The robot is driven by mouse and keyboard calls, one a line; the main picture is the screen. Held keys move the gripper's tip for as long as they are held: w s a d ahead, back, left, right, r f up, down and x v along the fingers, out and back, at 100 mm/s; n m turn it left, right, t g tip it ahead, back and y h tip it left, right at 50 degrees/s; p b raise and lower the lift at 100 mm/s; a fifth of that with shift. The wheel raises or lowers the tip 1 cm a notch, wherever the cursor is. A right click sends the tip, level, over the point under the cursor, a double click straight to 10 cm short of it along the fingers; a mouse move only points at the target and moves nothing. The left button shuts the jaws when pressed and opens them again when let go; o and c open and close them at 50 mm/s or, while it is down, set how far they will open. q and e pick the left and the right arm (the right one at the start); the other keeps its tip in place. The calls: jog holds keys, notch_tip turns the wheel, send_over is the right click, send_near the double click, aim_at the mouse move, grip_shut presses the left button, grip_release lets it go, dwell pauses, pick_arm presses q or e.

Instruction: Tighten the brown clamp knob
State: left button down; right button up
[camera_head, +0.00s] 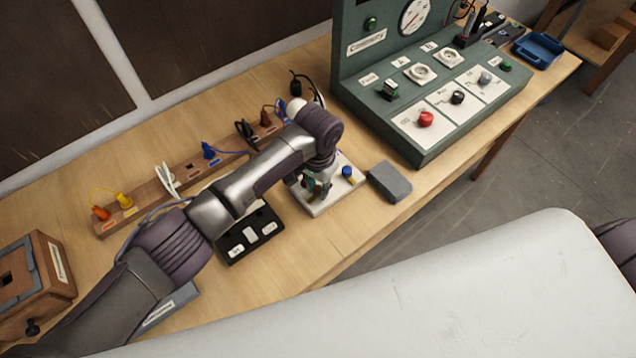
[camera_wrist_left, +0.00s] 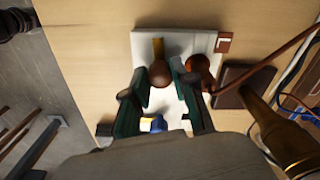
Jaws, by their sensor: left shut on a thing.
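My left gripper (camera_head: 318,190) reaches down over a white base plate (camera_head: 343,192) on the bench. In the left wrist view, its two green fingers (camera_wrist_left: 160,76) are closed on both sides of a round brown clamp knob (camera_wrist_left: 159,73). The knob sits on the white plate (camera_wrist_left: 145,45), with a yellowish strip behind it. In the head view my gripper and arm hide the knob. A blue knob (camera_head: 347,171) stands on the same plate, clear of the fingers. A reddish-brown round part (camera_wrist_left: 197,68) with a brown lead lies just outside the right-hand finger. My right gripper is out of view.
A grey block (camera_head: 389,182) lies right of the plate, close to the bench edge. A black switch box (camera_head: 250,236) is on the left. A wooden rack with coloured plugs (camera_head: 185,176) runs behind my arm. A green test panel (camera_head: 430,150) stands at the right.

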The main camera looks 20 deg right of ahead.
pick_arm(q)
jog(key=m, duration=0.4)
jog(key=shift+r+m, duration=0.1)
jog(key=shift+m, duration=0.3)
jog(key=m, duration=0.4)
jog(key=shift+m, duration=0.3)
jog(key=m, duration=0.9)
jog(key=shift+w+b, duration=0.1)
jog(key=shift+b, duration=0.2)
jog(key=shift+m, duration=0.4)
jog(key=c, duration=0.9)
grip_release()
jog(key=shift+c, duration=0.2)
